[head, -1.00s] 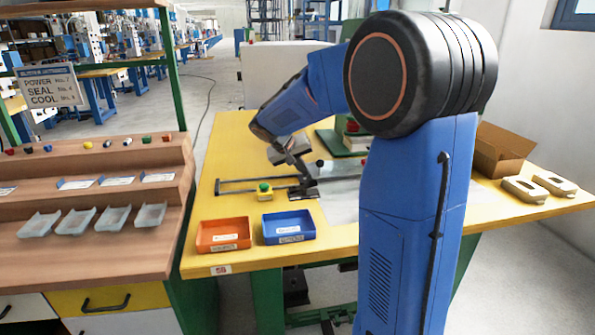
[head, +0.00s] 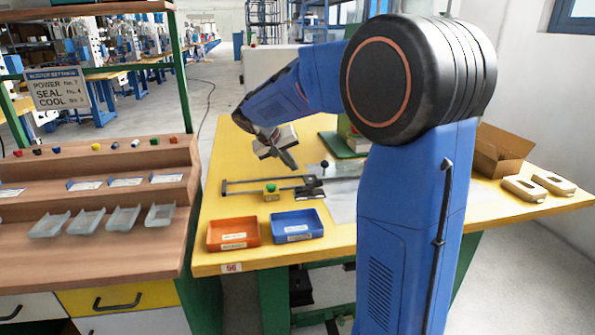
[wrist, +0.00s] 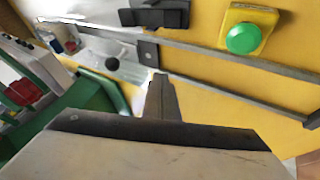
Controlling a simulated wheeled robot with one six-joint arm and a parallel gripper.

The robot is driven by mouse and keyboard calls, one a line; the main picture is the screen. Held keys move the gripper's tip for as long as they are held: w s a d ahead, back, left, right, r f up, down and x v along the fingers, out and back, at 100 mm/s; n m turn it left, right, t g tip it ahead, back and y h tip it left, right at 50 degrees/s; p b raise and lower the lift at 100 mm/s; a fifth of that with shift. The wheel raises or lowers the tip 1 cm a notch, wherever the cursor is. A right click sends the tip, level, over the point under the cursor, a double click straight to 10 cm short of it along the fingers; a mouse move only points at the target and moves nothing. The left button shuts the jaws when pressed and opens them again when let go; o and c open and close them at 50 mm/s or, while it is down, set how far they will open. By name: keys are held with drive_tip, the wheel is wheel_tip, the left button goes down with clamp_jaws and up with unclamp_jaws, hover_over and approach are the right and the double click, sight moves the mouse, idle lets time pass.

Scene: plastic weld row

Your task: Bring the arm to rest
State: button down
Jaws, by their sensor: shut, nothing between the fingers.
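My blue arm reaches over the yellow table (head: 225,160). My gripper (head: 288,160) hangs above the table, behind the metal frame with a bar (head: 240,187). In the wrist view my gripper (wrist: 158,85) has its fingers together and nothing shows between them. Below it lie the frame's rail (wrist: 230,95), a green button on a yellow box (wrist: 243,38) and a dark clamp piece (wrist: 155,13). The gripper is apart from them. My upper arm hides part of the table's right side.
An orange tray (head: 233,246) and a blue tray (head: 297,237) stand at the table's front. A cardboard box (head: 500,150) and two beige pieces (head: 524,189) are at the right. A wooden stepped rack (head: 90,240) with clear bins stands at the left. A green machine base (head: 345,145) is behind.

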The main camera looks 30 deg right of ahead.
drive_tip(key=v, duration=0.5)
drive_tip(key=s+a+y, duration=0.1)
drive_tip(key=s, duration=0.5)
drive_tip(key=s+a+f+n+y, duration=0.1)
drive_tip(key=s+a, duration=0.1)
drive_tip(key=s, duration=0.5)
drive_tip(key=s+a+f+n+y, duration=0.1)
drive_tip(key=s+a, duration=0.1)
drive_tip(key=s, duration=0.5)
drive_tip(key=shift+t+y, duration=0.3)
drive_tip(key=shift+t, duration=0.1)
drive_tip(key=s+a+f+n+y, duration=0.1)
drive_tip(key=s+a+f, duration=0.1)
drive_tip(key=s, duration=0.3)
drive_tip(key=s+a+f+n+t+y, duration=0.1)
drive_tip(key=s+a+f, duration=0.1)
drive_tip(key=s, duration=0.4)
drive_tip(key=s+a+f+y, duration=0.1)
drive_tip(key=s+a+f, duration=0.1)
drive_tip(key=s+f, duration=0.2)
drive_tip(key=shift+s+n, duration=0.4)
drive_tip(key=shift+s, duration=0.3)
